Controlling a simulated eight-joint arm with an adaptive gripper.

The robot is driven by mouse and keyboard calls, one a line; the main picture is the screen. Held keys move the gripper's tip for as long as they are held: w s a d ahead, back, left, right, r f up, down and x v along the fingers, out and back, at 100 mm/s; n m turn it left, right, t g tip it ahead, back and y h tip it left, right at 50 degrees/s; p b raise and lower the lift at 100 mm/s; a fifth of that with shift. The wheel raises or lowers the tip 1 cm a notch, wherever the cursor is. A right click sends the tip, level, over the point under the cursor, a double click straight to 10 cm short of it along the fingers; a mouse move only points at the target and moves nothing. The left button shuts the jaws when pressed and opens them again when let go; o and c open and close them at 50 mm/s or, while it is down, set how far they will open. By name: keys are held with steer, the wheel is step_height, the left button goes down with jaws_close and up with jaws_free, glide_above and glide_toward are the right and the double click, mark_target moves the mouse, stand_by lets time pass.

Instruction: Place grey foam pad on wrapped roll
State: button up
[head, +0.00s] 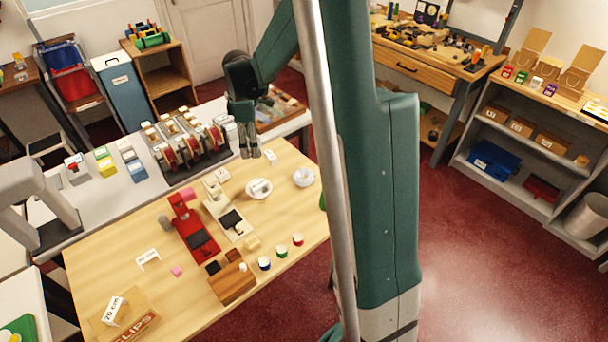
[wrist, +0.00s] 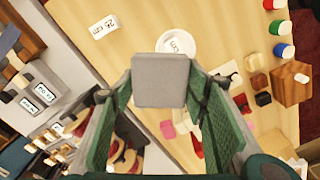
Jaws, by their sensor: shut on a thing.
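My gripper (head: 250,152) points down above the back of the wooden table in the head view. In the wrist view its green fingers (wrist: 160,100) are closed on the grey foam pad (wrist: 160,80), a flat light-grey square seen face on. I cannot make out the pad in the head view. A crumpled, rounded white item (head: 303,177) at the table's right back corner may be the wrapped roll, but it is too small to be sure. It stands apart from my gripper, to the right.
A white dish (head: 250,193) holds a label card. Nearby are a cream stapler-like tool (head: 222,208), a red one (head: 186,222), a wooden block (head: 232,284) and coloured-sided pots (head: 281,251). A rack of tape rolls (head: 190,150) stands on the counter behind.

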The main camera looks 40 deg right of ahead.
steer(key=s+d+m, duration=0.1)
steer(key=s+d, duration=0.4)
steer(key=d, duration=0.3)
steer(key=s+d+m, duration=0.1)
steer(key=s+d, duration=0.4)
steer(key=d, duration=0.4)
glide_above(304, 174)
steer(key=shift+f+p, duration=0.35)
steer(key=shift+f, duration=2.15)
steer(key=shift+a+f, duration=0.1)
steer(key=shift+f, duration=3.05)
steer(key=shift+f+b, duration=0.4)
steer(key=shift+f, duration=1.45)
steer(key=shift+f, duration=0.15)
